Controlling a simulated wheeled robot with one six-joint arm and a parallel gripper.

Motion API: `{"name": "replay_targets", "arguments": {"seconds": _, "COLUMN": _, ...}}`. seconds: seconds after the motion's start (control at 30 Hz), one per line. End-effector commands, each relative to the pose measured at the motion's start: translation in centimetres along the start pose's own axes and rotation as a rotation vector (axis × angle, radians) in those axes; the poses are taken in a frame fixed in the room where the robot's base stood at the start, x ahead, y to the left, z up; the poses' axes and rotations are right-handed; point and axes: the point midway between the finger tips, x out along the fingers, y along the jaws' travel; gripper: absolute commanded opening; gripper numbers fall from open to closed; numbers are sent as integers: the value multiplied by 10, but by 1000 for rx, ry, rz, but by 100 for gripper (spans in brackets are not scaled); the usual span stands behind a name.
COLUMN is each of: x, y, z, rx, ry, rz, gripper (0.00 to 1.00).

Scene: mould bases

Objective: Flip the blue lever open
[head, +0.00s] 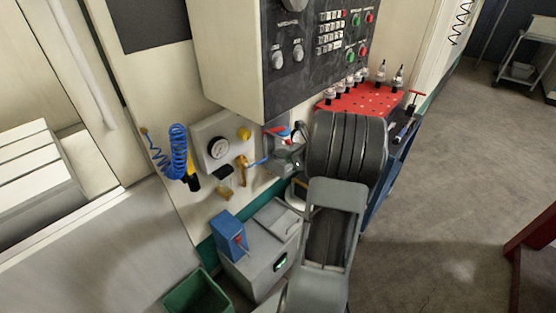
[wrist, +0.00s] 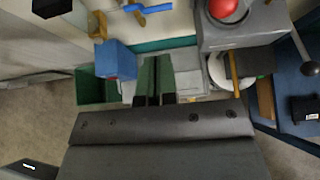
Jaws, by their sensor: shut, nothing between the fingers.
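The blue lever (head: 258,162) sits on a brass valve (head: 241,168) on the pale wall panel, below and right of the round gauge. It points sideways to the right. In the head view my arm hides the gripper.
A grey box with a red knob (wrist: 245,32) stands right of the lever. A coiled blue hose (head: 178,150) hangs left. A red rack (head: 365,98) holds several tools.

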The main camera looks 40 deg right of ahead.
Motion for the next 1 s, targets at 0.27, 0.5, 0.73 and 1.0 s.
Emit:
{"name": "replay_targets", "arguments": {"seconds": 0.27, "x": 49, "y": 2, "z": -2, "rx": -2, "ry": 1, "rz": 5, "gripper": 0}}
{"name": "replay_targets", "arguments": {"seconds": 0.5, "x": 92, "y": 1, "z": -2, "rx": -2, "ry": 2, "rz": 4, "gripper": 0}}
{"name": "replay_targets", "arguments": {"seconds": 0.73, "x": 120, "y": 0, "z": -1, "rx": -2, "ry": 1, "rz": 1, "gripper": 0}}
{"name": "replay_targets", "arguments": {"seconds": 1.0, "x": 132, "y": 0, "z": 0, "rx": -1, "ry": 0, "rz": 1, "gripper": 0}}
